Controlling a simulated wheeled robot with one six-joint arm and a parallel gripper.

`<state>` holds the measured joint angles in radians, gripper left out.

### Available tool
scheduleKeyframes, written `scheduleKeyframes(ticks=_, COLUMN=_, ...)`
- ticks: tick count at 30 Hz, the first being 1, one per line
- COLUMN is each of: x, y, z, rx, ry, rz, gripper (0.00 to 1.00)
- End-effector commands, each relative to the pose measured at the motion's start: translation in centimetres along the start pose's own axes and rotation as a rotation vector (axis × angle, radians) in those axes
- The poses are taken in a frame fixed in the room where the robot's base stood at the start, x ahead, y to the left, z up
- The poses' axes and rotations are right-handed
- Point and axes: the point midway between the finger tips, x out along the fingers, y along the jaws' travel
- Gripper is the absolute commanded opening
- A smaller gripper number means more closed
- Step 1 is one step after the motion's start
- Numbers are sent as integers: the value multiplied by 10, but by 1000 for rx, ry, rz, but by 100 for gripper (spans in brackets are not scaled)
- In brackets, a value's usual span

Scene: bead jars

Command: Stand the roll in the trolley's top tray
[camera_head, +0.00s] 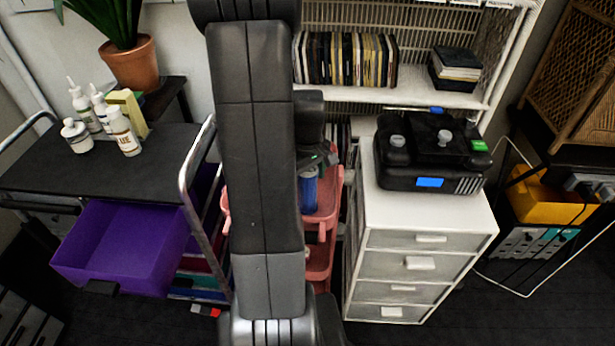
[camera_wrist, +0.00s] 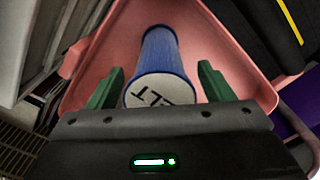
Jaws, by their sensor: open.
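The roll (camera_head: 309,190) is a blue cylinder with a white, lettered end. In the head view it looks about upright at the pink trolley's top tray (camera_head: 334,203), partly hidden by my arm. The wrist view shows the roll (camera_wrist: 163,52) with its white end towards me and its blue side running down against the pink tray (camera_wrist: 215,38). Whether its base touches the tray floor is hidden. My gripper (camera_head: 318,164) is just above the roll. In the wrist view my gripper (camera_wrist: 160,86) is open, its green fingers on either side of the roll's near end, with visible gaps.
A white drawer unit (camera_head: 425,240) with a black machine (camera_head: 430,160) on top stands close right of the pink trolley. A black-topped cart (camera_head: 100,165) with bottles and an open purple drawer (camera_head: 125,245) stands left. A shelf with books (camera_head: 345,60) is behind.

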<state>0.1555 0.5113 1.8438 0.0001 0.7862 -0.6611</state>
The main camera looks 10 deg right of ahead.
Motion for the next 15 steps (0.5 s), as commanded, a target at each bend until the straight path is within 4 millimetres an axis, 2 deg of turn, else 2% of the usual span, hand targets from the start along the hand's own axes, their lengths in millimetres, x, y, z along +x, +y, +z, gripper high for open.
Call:
scheduleKeyframes(ticks=5, x=-14, y=1, z=-1, rx=0, ry=3, rz=2, gripper=74)
scheduleKeyframes(ticks=15, x=-86, y=1, z=-1, rx=0, ry=4, rz=3, gripper=74)
